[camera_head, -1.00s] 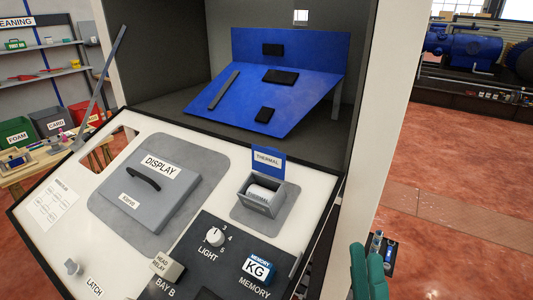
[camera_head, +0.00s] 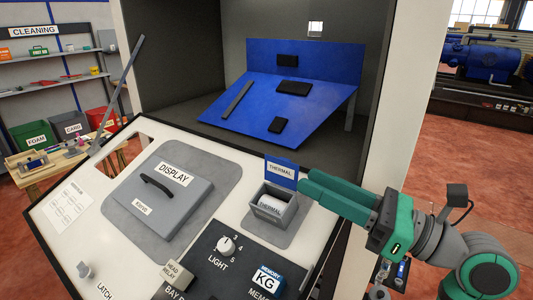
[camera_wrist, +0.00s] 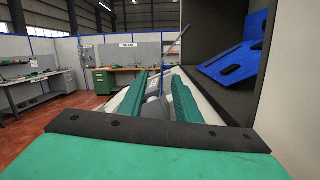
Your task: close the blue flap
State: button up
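The blue flap (camera_head: 281,172), labelled THERMAL, stands upright at the back edge of a small grey box (camera_head: 272,212) on the sloped white panel. The box is open at the top and holds a white roll (camera_head: 270,205) labelled THERMAL. My gripper (camera_head: 303,184) has green fingers and comes in from the right, its tips right beside the flap's right edge. I cannot tell whether they touch it. In the wrist view the fingers (camera_wrist: 159,78) are apart with a gap between them, and I cannot make out the flap there.
A grey DISPLAY cover (camera_head: 160,200) with a black handle lies left of the box. A LIGHT knob (camera_head: 226,246) and a blue KG memory block (camera_head: 267,279) sit in front. A large tilted blue panel (camera_head: 270,108) stands in the dark recess behind.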

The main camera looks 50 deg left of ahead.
aim_at(279, 158)
jog(key=shift+w+a+r+n+t+h, duration=0.15)
jog(key=shift+a+r+n+t+h, duration=0.15)
jog(key=shift+a+r+t, duration=0.2)
jog(key=shift+w+a+r+n+t+h, duration=0.2)
jog(key=shift+a+r+t+h, duration=0.15)
jog(key=shift+r, duration=0.2)
jog(key=x, duration=0.9)
jog(key=shift+s+a+f, duration=0.1)
jog(key=shift+s+a, duration=0.05)
jog(key=shift+a, duration=0.1)
jog(key=shift+s+a, duration=0.3)
jog(key=shift+a, duration=0.2)
grip_shut()
